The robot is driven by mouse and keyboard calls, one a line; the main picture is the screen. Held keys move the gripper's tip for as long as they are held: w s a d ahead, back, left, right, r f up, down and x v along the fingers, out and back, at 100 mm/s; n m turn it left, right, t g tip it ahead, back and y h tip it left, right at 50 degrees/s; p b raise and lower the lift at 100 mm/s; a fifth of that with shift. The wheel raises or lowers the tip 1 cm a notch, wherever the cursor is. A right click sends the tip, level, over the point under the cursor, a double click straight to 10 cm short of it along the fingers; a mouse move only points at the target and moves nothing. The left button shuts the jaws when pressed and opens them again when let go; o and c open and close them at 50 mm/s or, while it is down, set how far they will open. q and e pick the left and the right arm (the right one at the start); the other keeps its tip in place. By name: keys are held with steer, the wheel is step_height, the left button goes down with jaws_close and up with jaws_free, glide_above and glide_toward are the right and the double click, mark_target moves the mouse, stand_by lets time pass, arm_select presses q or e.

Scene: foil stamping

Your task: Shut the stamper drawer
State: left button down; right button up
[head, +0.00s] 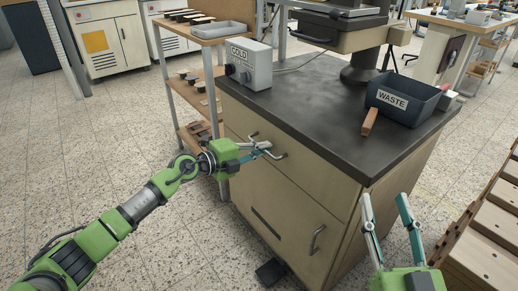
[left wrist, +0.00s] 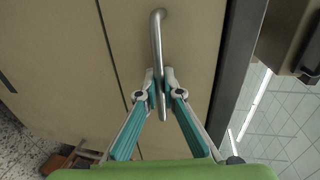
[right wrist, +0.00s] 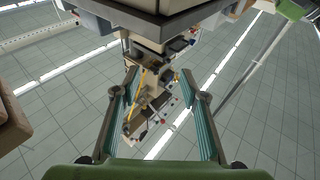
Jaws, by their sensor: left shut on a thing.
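The cabinet (head: 300,185) under the black worktop has an upper drawer (head: 310,180) with a metal bar handle (head: 278,156). Its front looks about level with the panel below. My left gripper (head: 262,149) is at this handle. In the left wrist view its fingers (left wrist: 163,88) are closed on the handle (left wrist: 158,35) from both sides. My right gripper (head: 384,197) is open and empty, in front of the cabinet's right side. On the worktop, the stamper (head: 345,25) has a shallow drawer-like front (head: 335,37) with a handle; how far it stands out cannot be told.
A grey COLD box (head: 250,68) and a dark WASTE bin (head: 405,98) stand on the worktop (head: 310,105). A wooden bar (head: 370,121) leans by the bin. A shelf rack (head: 190,75) is left of the cabinet, slatted wood (head: 485,235) at right. Floor at left is clear.

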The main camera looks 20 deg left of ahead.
arm_select(q)
steer(key=shift+w+a+r, duration=0.1)
steer(key=shift+w+r, duration=0.05)
arm_select(e)
steer(key=shift+f+g, duration=0.3)
steer(key=shift+f, duration=0.2)
arm_select(q)
steer(key=c, duration=2.2)
jaws_free()
steer(key=shift+w, duration=0.1)
steer(key=shift+d, duration=0.2)
arm_select(e)
steer(key=shift+w, duration=0.15)
arm_select(q)
steer(key=v, duration=1.2)
